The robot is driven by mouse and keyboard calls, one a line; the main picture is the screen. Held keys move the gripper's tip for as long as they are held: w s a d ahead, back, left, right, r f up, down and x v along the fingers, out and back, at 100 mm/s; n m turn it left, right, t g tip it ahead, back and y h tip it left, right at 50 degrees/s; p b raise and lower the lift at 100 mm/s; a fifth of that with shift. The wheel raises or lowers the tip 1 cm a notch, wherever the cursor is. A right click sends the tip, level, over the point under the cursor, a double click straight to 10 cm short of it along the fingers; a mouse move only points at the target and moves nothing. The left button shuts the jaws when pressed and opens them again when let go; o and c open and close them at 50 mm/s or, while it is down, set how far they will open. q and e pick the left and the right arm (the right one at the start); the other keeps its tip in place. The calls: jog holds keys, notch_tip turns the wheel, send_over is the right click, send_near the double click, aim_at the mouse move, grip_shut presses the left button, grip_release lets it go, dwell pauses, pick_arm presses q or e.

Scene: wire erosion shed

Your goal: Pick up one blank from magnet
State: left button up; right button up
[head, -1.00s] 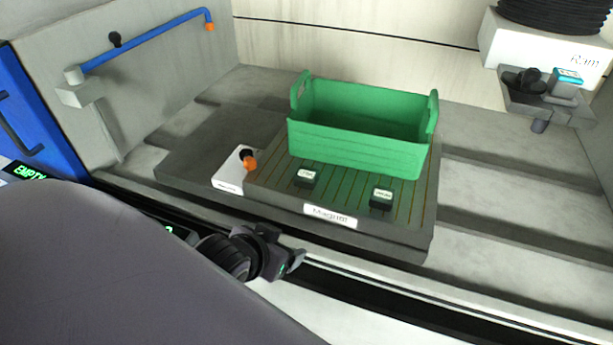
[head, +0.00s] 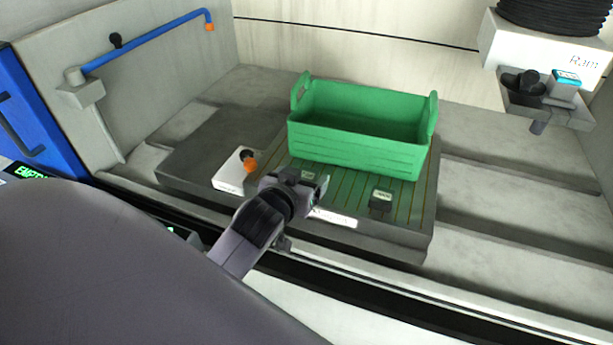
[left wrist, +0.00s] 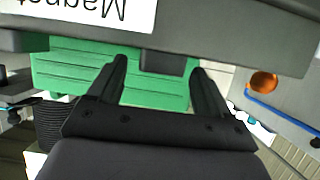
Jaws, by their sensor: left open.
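The magnet (head: 405,210) is a dark grooved plate with a white "Magnet" label on its front edge. Two small dark blanks with pale tops are on it. The right blank (head: 381,200) stands clear. The left blank (head: 307,174) is mostly hidden behind my left gripper (head: 306,184) in the head view. My left gripper is open and empty, over the magnet's front edge. In the left wrist view, a dark block, seemingly the left blank (left wrist: 168,62), shows between and beyond the open fingers of the gripper (left wrist: 163,72). My right gripper is not in view.
A green bin (head: 355,145) stands on the back of the magnet, behind the blanks. A white block with an orange-tipped knob (head: 235,173) is at the magnet's left. A blue pipe (head: 145,42) is on the left wall. The ram (head: 545,55) hangs at upper right.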

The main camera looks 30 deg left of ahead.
pick_arm(q)
jog(key=shift+x, duration=0.75)
jog(key=c, duration=1.3)
jog(key=shift+r, duration=0.1)
jog(key=shift+c, duration=0.2)
